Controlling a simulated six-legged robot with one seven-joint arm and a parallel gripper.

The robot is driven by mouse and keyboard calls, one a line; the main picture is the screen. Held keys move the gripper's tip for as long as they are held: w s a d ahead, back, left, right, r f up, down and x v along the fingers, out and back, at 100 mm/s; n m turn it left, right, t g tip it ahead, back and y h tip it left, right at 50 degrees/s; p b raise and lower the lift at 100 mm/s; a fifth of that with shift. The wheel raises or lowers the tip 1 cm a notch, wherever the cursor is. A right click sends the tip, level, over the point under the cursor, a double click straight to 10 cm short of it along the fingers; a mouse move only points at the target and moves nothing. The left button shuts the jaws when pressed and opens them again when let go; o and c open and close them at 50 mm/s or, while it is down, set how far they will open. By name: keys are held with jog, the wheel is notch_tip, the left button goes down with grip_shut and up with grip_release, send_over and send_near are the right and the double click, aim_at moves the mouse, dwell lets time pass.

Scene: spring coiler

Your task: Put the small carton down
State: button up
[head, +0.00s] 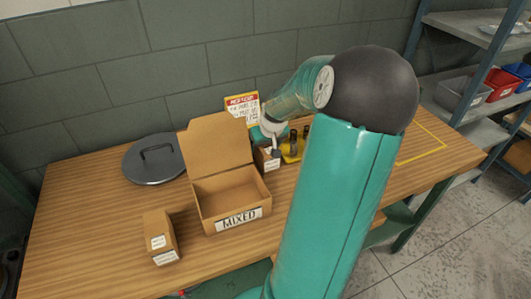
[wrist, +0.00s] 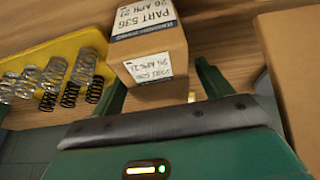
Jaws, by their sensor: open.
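The small carton (wrist: 150,42), brown with white printed labels, stands on the wooden table. In the head view the small carton (head: 268,162) is just right of the open box, partly covered by my gripper. My gripper (wrist: 161,76) is open, with one dark green finger on each side of the carton's near end. Gaps show beside both fingers, and the fingertips look apart from the carton. In the head view my gripper (head: 271,146) is just above and behind the carton, and its fingers are hard to make out.
An open cardboard box (head: 234,198) marked MIXED stands close left of the small carton. A yellow tray (wrist: 62,52) with several springs lies on its other side. Another small carton (head: 161,236) and a round dark lid (head: 153,163) are further left.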

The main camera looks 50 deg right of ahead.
jog(key=shift+x, duration=1.05)
jog(key=shift+f, duration=0.25)
jog(key=c, duration=1.5)
jog(key=shift+c, duration=0.4)
jog(key=shift+r, duration=0.1)
jog(key=shift+r, duration=0.15)
